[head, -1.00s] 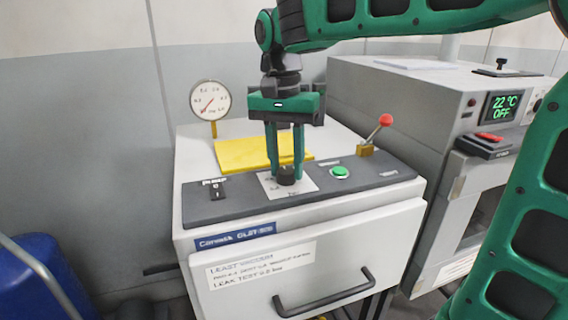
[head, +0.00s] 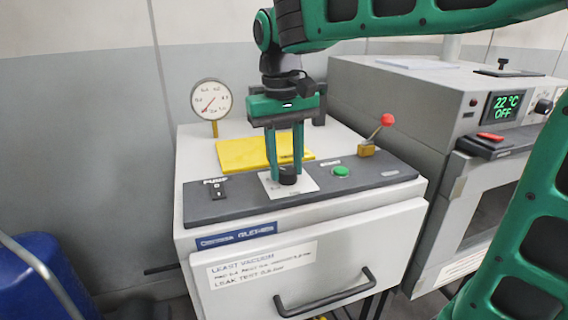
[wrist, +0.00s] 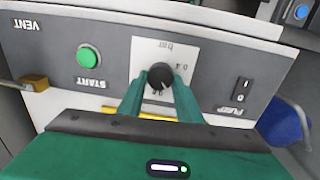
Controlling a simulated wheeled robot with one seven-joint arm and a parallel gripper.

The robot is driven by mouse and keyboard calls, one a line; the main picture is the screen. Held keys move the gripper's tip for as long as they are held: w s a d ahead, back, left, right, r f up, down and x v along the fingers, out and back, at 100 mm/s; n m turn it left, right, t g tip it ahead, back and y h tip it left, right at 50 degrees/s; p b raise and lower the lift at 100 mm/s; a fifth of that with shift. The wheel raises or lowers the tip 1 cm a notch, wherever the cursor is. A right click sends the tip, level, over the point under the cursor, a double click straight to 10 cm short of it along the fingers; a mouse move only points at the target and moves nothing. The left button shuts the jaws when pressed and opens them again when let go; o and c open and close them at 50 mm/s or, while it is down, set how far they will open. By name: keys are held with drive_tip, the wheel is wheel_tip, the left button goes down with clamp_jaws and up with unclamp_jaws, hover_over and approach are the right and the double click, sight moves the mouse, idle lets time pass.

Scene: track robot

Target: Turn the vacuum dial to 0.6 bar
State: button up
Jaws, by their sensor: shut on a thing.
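The vacuum dial is a small black knob (head: 287,178) on a white scale plate (head: 308,185) on the dark panel of the white machine. In the wrist view the knob (wrist: 160,76) sits between my green fingers, with "bar" and a "0.4" mark readable on the plate; its exact setting is hard to read. My gripper (head: 286,172) points down and is shut on the knob. A round gauge (head: 210,99) with a red needle stands on a yellow post at the back left; its needle points to the lower left.
On the panel are a PUMP switch (head: 217,189), a green START button (head: 341,171) and a red-tipped lever (head: 387,120) on a brass block. A yellow pad (head: 240,153) lies behind. An oven reading 22 °C OFF (head: 507,105) stands right, a blue bin (head: 40,275) left.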

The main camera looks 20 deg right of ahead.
sight(285, 169)
drive_tip(key=shift+n, duration=1.7)
drive_tip(key=o, duration=1)
drive_tip(key=shift+o, duration=0.2)
drive_tip(key=shift+r, duration=0.1)
wheel_tip(285, 169, up, 7)
drive_tip(key=shift+a, duration=0.1)
drive_tip(key=shift+w+a+r, duration=0.1)
drive_tip(key=shift+r, duration=1.55)
drive_tip(key=shift+a+r, duration=0.1)
drive_tip(key=shift+r, duration=0.2)
